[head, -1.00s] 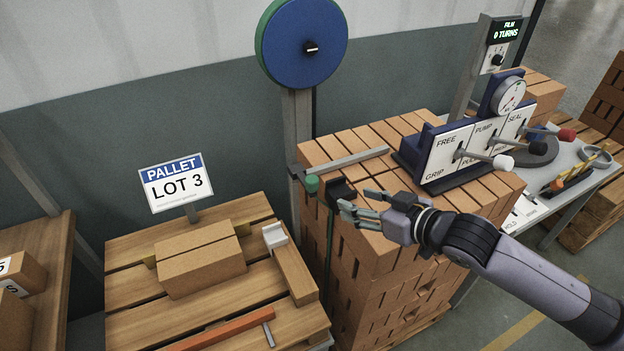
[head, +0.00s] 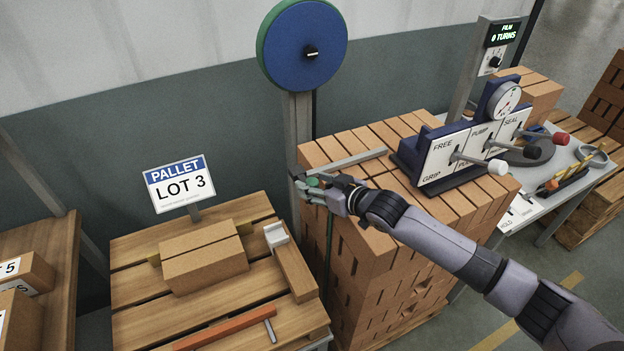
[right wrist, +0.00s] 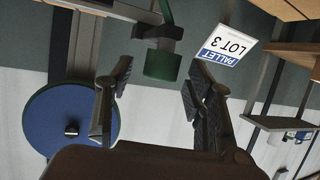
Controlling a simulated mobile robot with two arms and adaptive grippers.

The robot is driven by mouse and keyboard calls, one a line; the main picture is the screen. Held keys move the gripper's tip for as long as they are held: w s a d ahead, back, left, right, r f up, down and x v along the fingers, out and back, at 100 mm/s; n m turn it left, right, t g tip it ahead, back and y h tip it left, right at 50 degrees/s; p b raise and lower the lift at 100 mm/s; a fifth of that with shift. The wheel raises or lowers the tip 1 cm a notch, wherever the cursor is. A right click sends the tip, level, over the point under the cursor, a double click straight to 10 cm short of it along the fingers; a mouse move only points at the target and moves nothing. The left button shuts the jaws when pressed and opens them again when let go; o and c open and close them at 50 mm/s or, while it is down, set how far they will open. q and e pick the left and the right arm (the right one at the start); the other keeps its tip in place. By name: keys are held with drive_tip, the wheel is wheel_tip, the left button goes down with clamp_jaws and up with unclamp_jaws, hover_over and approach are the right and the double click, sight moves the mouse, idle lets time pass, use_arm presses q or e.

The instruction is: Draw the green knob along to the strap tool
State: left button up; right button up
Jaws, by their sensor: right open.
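The green knob (head: 313,182) is at the left end of a grey metal bar (head: 345,162) by the left edge of the brick stack. My right gripper (head: 322,192) is at the knob and partly covers it. In the right wrist view, the green knob (right wrist: 163,64) appears between the spread fingertips of my right gripper (right wrist: 158,76); I cannot tell whether they touch it. The gripper is open. The blue strap tool (head: 408,150) with its white lever panel sits on top of the stack, to the right. My left gripper is not in view.
The brick stack (head: 350,240) stands under my right arm. A blue reel (head: 300,45) is on a post behind. A tool table (head: 590,178) stands at right.

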drive_tip(key=shift+x, duration=0.9)
drive_tip(key=shift+c, duration=0.5)
clamp_jaws()
